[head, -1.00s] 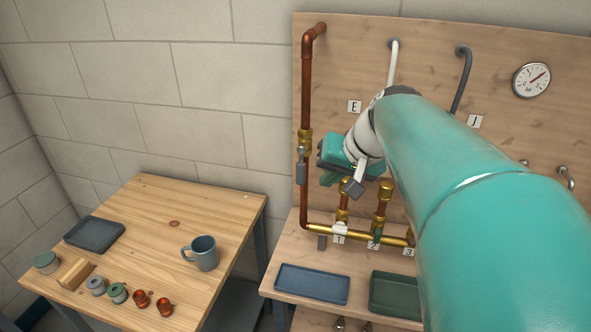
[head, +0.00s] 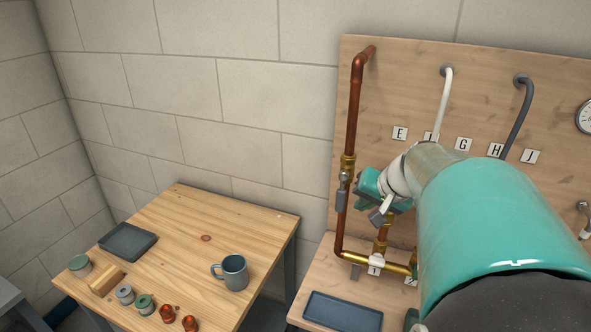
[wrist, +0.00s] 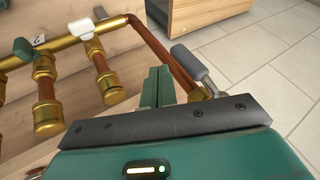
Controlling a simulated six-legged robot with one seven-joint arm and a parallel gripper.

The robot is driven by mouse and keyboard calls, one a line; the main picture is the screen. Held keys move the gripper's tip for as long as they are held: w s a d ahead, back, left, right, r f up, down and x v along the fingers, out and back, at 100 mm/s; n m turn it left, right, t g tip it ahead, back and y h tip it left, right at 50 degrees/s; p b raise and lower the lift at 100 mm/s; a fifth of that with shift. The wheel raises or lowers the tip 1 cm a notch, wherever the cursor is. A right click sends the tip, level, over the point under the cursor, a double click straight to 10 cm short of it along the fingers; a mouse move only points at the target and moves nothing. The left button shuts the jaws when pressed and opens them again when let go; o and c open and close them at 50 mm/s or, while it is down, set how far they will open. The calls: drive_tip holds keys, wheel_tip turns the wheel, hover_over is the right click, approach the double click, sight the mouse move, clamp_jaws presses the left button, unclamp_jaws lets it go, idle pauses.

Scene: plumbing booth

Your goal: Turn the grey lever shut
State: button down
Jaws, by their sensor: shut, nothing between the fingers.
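The grey lever (head: 342,201) is on a brass valve on the upright copper pipe at the board's left edge. Its handle hangs down, roughly in line with the pipe. In the wrist view the grey handle (wrist: 190,63) lies beside the copper pipe, right of the fingers. My gripper (wrist: 157,86) is shut and empty, its green fingers together. A gap shows between them and the handle, with the pipe behind. In the head view my teal gripper body is just right of the lever; its fingertips cannot be made out there.
A brass manifold (wrist: 62,46) with a white lever (wrist: 83,27) and brass-capped stubs lies left of the fingers. A wooden table (head: 235,207) with a mug (head: 232,272), a tray (head: 128,241) and small parts stands at left. A blue tray (head: 343,311) sits below the board.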

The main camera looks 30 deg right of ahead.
drive_tip(key=shift+w+a, duration=0.5)
drive_tip(key=shift+w, duration=0.2)
